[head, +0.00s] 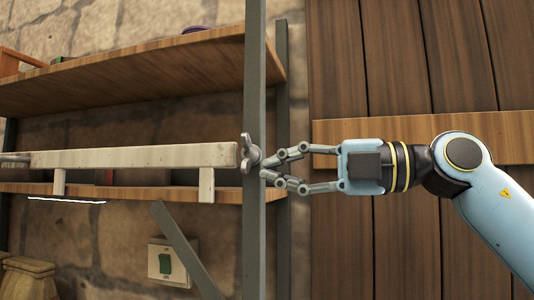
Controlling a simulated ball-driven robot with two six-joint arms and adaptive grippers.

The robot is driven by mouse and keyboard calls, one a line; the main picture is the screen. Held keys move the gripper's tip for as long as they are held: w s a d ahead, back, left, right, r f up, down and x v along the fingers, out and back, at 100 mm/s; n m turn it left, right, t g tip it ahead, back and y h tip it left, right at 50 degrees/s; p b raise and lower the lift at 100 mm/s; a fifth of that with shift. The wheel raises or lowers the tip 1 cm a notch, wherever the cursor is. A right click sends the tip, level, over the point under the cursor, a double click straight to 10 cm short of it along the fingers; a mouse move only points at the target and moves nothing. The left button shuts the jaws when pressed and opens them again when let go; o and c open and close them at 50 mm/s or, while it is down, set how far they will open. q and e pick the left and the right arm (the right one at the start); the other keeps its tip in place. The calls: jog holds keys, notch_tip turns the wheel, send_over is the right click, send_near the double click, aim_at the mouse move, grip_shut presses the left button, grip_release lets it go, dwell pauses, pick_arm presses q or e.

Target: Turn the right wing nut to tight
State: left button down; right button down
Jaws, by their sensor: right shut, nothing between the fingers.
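The right wing nut (249,152) is grey, with its wings pointing roughly up and down. It sits at the right end of a long pale beam (135,156), in front of a grey upright post. My right gripper (267,168) comes in from the right and lies just right of and slightly below the nut. Its fingers are shut with nothing between them. I cannot tell whether the fingertips touch the nut. A grey part (14,159) shows at the beam's far left end, too small to make out. My left gripper is not in view.
Wooden shelves (130,78) stand behind the beam, with the grey post (255,80) at their right. A slanted grey bar (185,250) and a switch box (167,262) are below. Brown sacks (28,278) are at lower left. A plank wall (400,60) lies behind my right arm.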

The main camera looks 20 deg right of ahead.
jog(key=shift+x, duration=1.05)
jog(key=shift+f+t+y+b, duration=0.15)
jog(key=shift+t+y+b, duration=0.15)
jog(key=shift+b, duration=0.15)
jog(key=shift+a+f+b, duration=0.1)
jog(key=shift+b, duration=0.3)
